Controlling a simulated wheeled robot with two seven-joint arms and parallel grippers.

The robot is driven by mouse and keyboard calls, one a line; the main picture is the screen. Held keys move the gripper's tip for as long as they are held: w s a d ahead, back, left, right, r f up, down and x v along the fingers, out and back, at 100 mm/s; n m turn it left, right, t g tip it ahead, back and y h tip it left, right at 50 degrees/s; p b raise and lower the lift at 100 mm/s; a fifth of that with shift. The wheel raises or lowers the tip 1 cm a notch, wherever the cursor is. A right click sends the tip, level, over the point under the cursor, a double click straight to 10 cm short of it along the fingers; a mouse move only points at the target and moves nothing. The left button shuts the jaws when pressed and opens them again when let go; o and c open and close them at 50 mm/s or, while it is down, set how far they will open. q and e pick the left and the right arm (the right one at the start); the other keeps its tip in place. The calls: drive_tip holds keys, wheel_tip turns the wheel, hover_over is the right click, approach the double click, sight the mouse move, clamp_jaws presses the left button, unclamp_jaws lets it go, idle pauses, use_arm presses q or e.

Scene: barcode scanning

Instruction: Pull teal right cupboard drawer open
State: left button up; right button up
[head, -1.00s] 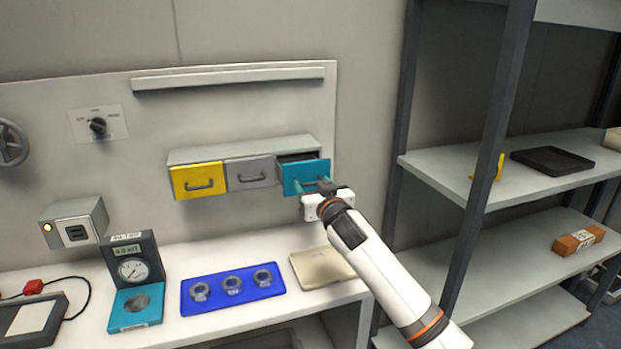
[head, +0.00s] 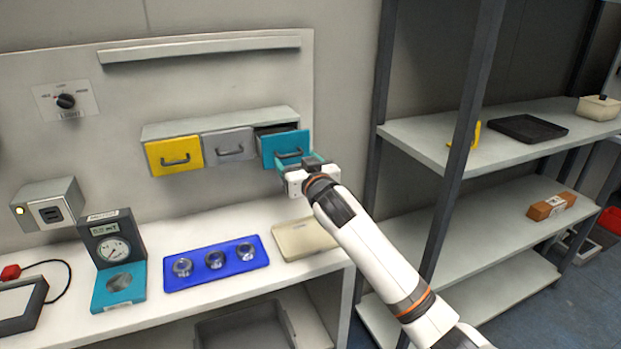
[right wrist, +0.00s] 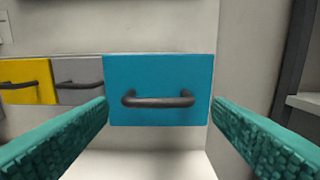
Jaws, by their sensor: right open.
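The teal right cupboard drawer (head: 284,147) sticks out of the wall cupboard (head: 222,121), with a dark opening showing behind its front. In the right wrist view the teal drawer (right wrist: 160,75) fills the middle, its dark bar handle (right wrist: 158,99) level across the front. My right gripper (head: 299,164) is at the drawer's front, to the lower right of the handle in the head view. In the right wrist view its green fingers (right wrist: 160,112) are spread wide, one on each side of the handle, with nothing between them. My left gripper is out of view.
The yellow drawer (head: 174,154) and grey drawer (head: 229,145) are shut. Below are a blue tray (head: 216,280) with metal rings, a beige flat case (head: 303,239) and a dial gauge (head: 112,250). A shelf rack (head: 455,150) stands at right.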

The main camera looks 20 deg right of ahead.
drive_tip(key=s+b, duration=0.2)
drive_tip(key=s, duration=0.8)
drive_tip(key=shift+d, duration=0.3)
